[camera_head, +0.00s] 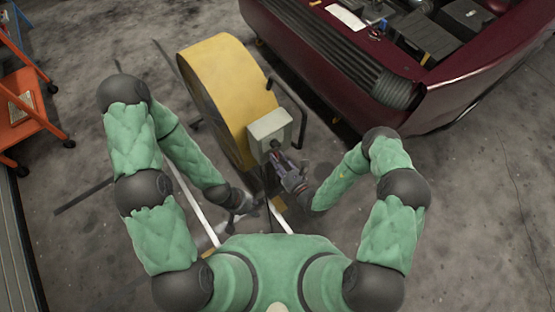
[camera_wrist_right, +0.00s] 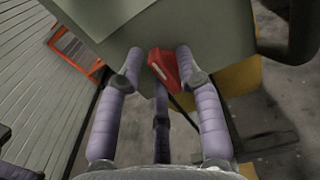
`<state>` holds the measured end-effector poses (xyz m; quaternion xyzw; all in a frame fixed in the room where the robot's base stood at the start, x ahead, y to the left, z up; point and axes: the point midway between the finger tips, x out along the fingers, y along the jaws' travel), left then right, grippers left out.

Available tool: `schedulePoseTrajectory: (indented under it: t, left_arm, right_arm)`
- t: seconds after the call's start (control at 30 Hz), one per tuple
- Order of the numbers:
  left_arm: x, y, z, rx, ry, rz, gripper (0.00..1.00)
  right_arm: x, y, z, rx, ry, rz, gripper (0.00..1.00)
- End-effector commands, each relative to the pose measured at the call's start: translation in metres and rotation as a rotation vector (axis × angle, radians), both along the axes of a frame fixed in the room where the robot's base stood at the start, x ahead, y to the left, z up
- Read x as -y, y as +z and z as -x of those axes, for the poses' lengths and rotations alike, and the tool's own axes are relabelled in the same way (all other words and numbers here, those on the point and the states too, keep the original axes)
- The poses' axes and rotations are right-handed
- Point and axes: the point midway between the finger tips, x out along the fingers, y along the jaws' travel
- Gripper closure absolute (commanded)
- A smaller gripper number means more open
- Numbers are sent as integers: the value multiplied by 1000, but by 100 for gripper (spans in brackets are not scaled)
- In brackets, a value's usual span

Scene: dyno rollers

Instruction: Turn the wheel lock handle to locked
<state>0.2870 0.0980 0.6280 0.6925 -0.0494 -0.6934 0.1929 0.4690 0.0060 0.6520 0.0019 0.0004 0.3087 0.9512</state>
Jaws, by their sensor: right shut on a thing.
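The red wheel lock handle (camera_wrist_right: 165,69) sits on the face of a grey box (camera_head: 270,129), which also fills the top of the right wrist view (camera_wrist_right: 130,25). My right gripper (camera_head: 281,161) is at the front of the box. In the right wrist view its purple fingers (camera_wrist_right: 158,72) close around the red handle, which looks tilted. The handle is mostly hidden by the gripper in the head view. My left gripper (camera_head: 243,205) hangs low, away from the box, and appears empty. Its fingers are too small and dark to judge.
The box is beside a large yellow drum (camera_head: 232,85) with a black bar handle (camera_head: 290,105). A dark red car (camera_head: 470,85) with its engine bay open stands at the upper right. An orange cart (camera_head: 28,85) is at the left. The floor at lower right is clear.

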Motion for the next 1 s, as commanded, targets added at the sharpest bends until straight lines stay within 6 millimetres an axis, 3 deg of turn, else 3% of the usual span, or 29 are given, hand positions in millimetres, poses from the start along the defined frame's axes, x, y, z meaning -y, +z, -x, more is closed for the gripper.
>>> schedulePoseTrajectory:
  t: [0.37, 1.0]
  left_arm:
    - [0, 13, 0, 0, 0, 0, 60]
    - [0, 41, 0, 0, 0, 0, 60]
  right_arm:
    - [1, 2, 0, -89, 0, -121, 97]
    - [5, 2, -3, -436, 1, -599, 97]
